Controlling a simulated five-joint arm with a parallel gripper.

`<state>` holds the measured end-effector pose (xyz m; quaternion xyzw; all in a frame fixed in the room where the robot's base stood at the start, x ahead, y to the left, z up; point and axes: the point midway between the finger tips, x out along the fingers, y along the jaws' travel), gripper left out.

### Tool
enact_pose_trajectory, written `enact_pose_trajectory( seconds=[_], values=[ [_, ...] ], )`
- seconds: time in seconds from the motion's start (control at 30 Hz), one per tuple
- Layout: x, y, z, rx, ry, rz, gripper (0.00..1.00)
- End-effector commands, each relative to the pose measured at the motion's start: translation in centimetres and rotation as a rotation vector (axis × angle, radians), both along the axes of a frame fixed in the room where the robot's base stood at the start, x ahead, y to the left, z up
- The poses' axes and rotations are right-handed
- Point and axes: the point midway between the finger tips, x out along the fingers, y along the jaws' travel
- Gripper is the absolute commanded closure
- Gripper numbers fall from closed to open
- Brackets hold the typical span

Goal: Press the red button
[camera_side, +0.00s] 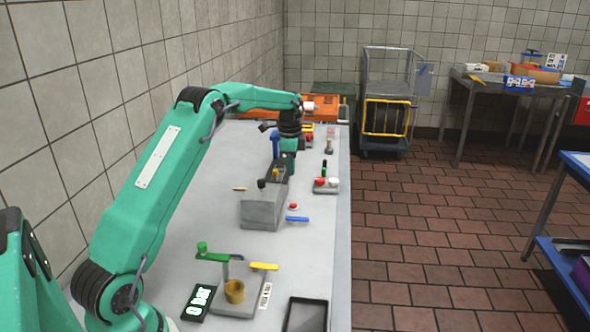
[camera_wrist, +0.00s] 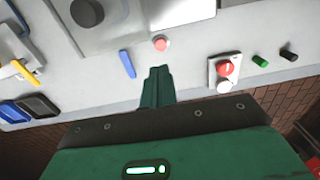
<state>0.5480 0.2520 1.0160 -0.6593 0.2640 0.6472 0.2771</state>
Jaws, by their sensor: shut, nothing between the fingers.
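A small round red button (camera_side: 293,206) with a pale rim sits on the grey table beside the grey box. It also shows in the wrist view (camera_wrist: 160,44), just past my fingertips. A second red button (camera_wrist: 228,68) sits with a white one on a small box (camera_side: 326,188) farther along the table. My gripper (camera_side: 289,173) points down, beyond the small red button in the side view. Its fingers (camera_wrist: 158,70) are shut together and empty. I see no contact with either red button; the gripper's exact height is hard to tell.
A grey box (camera_side: 262,212) with a black knob stands near the small red button. A blue lever (camera_wrist: 127,64) lies close by. A green cylinder (camera_wrist: 261,61) and a black cylinder (camera_wrist: 288,55) stand past the button box. A yellow lever (camera_side: 264,266) is nearer the front.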

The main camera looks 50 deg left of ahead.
Motion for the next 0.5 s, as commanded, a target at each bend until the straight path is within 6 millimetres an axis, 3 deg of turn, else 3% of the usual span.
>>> enact_pose_trajectory(
  seconds=[0.5],
  values=[
    [0.2, -0.1, -7.9, -0.001, 0.003, 0.0, 1.0]
  ],
)
